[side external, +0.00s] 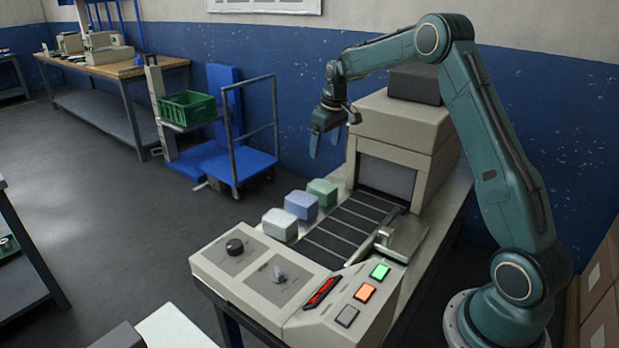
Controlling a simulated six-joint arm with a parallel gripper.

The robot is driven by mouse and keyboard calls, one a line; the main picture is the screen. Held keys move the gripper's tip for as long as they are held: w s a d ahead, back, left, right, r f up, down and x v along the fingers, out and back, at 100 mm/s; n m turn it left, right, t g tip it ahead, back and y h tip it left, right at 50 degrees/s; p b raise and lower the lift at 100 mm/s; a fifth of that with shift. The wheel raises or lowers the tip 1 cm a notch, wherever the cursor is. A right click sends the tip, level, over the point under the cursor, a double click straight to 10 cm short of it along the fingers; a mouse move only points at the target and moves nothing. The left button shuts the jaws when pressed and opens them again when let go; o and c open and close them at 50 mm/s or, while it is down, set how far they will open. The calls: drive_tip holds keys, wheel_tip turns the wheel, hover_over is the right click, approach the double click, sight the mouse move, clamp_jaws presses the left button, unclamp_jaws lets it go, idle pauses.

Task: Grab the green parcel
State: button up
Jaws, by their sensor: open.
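The green parcel (322,192) is a small pale green block beside the conveyor belt, the farthest of three parcels in a row. My gripper (324,147) is open and empty. In the picture it is above the green parcel, with its fingers pointing down and clear space between them and the parcel. The exact distance in depth cannot be told from this one view.
A blue parcel (301,205) and a white parcel (280,225) stand nearer along the same row. The dark belt (340,231) runs into the beige wrapper housing (402,130). A control panel (290,290) is in front. A blue cart (238,165) stands behind.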

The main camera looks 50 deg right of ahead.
approach(323, 186)
drive_tip(key=shift+w+f, duration=0.2)
drive_tip(key=shift+f, duration=0.8)
drive_tip(key=shift+w+f, duration=0.2)
drive_tip(key=shift+f, duration=0.8)
drive_tip(key=shift+w+f, duration=0.15)
drive_tip(key=shift+f, duration=0.85)
drive_tip(key=shift+w+f, duration=0.2)
drive_tip(key=shift+f, duration=1.1)
drive_tip(key=shift+w+f, duration=0.2)
drive_tip(key=shift+f, duration=1.05)
drive_tip(key=shift+c, duration=0.2)
drive_tip(key=c, duration=1.1)
drive_tip(key=shift+c, duration=0.2)
drive_tip(key=shift+r, duration=0.15)
